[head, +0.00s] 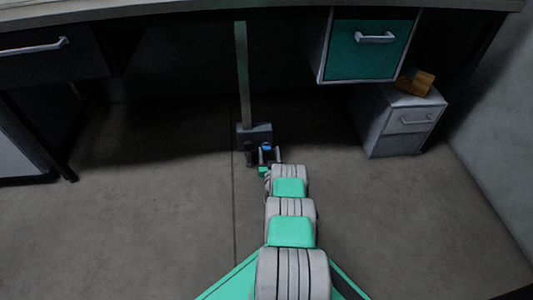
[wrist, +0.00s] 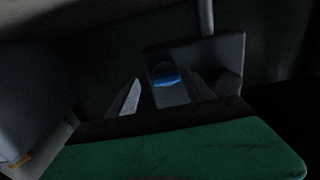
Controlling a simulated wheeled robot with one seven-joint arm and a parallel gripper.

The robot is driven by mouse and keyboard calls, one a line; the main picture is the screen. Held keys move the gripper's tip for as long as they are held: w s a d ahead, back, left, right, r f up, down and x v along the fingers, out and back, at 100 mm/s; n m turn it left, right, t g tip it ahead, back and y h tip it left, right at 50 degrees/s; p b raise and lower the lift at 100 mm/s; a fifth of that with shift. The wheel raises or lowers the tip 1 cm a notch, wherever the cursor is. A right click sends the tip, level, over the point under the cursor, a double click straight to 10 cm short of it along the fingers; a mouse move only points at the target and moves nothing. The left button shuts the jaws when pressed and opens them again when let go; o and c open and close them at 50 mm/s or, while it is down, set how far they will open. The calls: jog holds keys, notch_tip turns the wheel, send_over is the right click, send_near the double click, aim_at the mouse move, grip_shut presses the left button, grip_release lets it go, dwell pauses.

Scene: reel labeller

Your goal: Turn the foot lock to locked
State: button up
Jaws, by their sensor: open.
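The foot lock is a dark box (head: 254,133) at the foot of a thin upright post under the bench. It also shows in the wrist view (wrist: 228,58). A small blue part (head: 267,147) is on its front; in the wrist view the blue part (wrist: 165,74) sits at the top of a grey strip. My gripper (head: 269,157) is low in front of the box, its fingers apart. In the wrist view my gripper (wrist: 163,95) has one finger on each side of the grey strip. I cannot tell whether either finger touches it.
A bench (head: 180,13) spans overhead, with a green-fronted drawer (head: 367,48) hanging at the right. A grey cabinet (head: 388,132) stands on the floor below it, with a brown object (head: 416,83) on top. The floor (head: 150,215) is clear left of my arm.

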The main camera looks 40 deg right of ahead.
jog(key=shift+w+a, duration=0.1)
jog(key=shift+a, duration=0.1)
jog(key=shift+w+a, duration=0.15)
jog(key=shift+a, duration=0.05)
jog(key=c, duration=0.3)
grip_shut()
